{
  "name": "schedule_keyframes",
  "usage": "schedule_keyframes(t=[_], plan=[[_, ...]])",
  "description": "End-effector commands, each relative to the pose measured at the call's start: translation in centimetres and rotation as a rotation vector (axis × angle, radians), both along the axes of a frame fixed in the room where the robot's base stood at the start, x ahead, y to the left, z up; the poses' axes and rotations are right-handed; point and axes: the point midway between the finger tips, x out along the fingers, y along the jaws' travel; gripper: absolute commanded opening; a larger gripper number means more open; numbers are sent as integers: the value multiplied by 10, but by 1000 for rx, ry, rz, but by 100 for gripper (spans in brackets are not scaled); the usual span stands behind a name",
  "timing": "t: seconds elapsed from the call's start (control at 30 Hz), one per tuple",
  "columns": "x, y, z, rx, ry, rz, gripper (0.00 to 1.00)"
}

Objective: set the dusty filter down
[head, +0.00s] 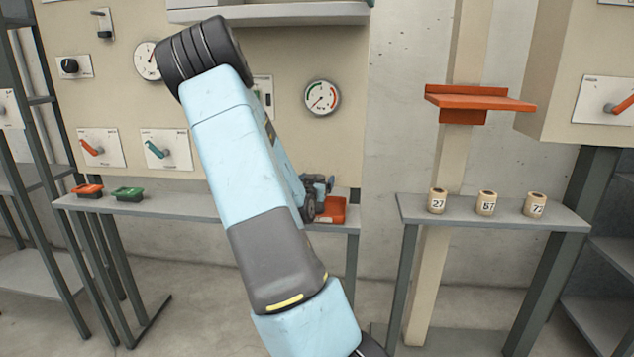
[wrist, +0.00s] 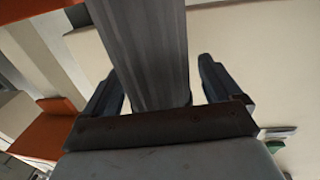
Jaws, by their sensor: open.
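A grey, ribbed filter (wrist: 145,45) fills the upper middle of the wrist view, between the two dark fingers of my gripper (wrist: 157,85). The fingers stand apart on either side of it, with a visible gap at the right finger; contact at the left finger is hard to tell. In the head view my gripper (head: 320,186) is partly hidden behind my arm, low over the shelf beside an orange tray (head: 333,210). The filter cannot be made out in the head view.
Several parts are hidden by my arm. Three numbered cylinders, including one marked 57 (head: 486,203), stand on the right shelf (head: 420,213). An orange bracket (head: 480,98) hangs above them.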

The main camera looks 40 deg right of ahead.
Motion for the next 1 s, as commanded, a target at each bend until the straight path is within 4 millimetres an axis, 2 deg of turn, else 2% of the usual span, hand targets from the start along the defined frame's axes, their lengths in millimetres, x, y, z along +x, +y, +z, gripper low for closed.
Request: schedule_keyframes(t=[0.17, 0.7, 1.0], plan=[[-3, 6, 3, 1, 1, 1, 92], [-54, 85, 3, 1, -2, 2, 92], [-62, 103, 2, 26, 0, 10, 92]])
